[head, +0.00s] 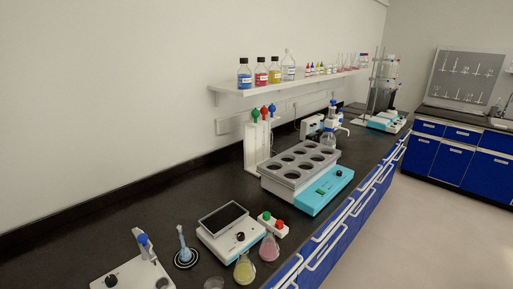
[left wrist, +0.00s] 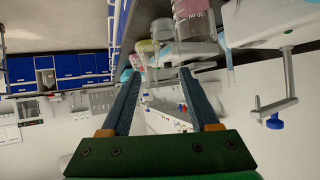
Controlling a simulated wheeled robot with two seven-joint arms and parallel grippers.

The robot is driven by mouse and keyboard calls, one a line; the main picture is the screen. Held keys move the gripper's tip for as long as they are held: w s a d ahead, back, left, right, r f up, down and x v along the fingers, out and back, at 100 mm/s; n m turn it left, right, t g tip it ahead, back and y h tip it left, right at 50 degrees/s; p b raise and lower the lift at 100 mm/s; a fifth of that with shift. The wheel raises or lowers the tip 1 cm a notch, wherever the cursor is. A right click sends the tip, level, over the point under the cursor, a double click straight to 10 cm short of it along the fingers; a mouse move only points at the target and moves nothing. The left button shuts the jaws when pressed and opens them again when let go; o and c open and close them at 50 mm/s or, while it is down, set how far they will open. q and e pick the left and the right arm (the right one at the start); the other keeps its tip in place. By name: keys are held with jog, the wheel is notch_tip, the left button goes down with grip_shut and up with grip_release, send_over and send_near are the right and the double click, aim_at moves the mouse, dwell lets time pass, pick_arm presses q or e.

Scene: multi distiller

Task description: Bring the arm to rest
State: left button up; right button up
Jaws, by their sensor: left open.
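My left gripper (left wrist: 159,74) shows in the left wrist view, its two fingers apart and nothing held between them. It is above or beside the bench, and bench glassware shows beyond its fingertips. Neither of my grippers shows in the head view. My right gripper is in no view. A multi distiller (head: 325,193) with a grey block of round wells and a blue-and-white base stands mid-bench in the head view, its wells apparently empty.
The black bench (head: 120,208) runs along the wall. At its near end are a yellow flask (head: 244,271), a pink flask (head: 269,248), a hotplate or balance (head: 232,232) and a pipette stand (head: 140,268). A shelf (head: 290,83) holds bottles. The floor (head: 420,225) at right is clear.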

pick_arm(q)
jog(key=s+a+f+n+g+y, duration=0.1)
jog(key=s+f+g+y, duration=0.2)
jog(key=s, duration=0.5)
jog(key=s+a+f+n+g+y, duration=0.1)
jog(key=s+a+f+g, duration=0.2)
jog(key=s, duration=0.4)
jog(key=s+d+f+g+b, duration=0.1)
jog(key=s+f+g+b, duration=0.15)
jog(key=f, duration=0.85)
jog(key=s+f+g+b, duration=0.1)
jog(key=f+b, duration=0.2)
jog(key=f, duration=0.8)
jog(key=s+a+f+b, duration=0.2)
jog(key=s+f+b, duration=0.2)
jog(key=s+f, duration=0.8)
notch_tip(320, 180, down, 3)
jog(key=shift+f+g, duration=0.2)
jog(key=shift+g, duration=0.25)
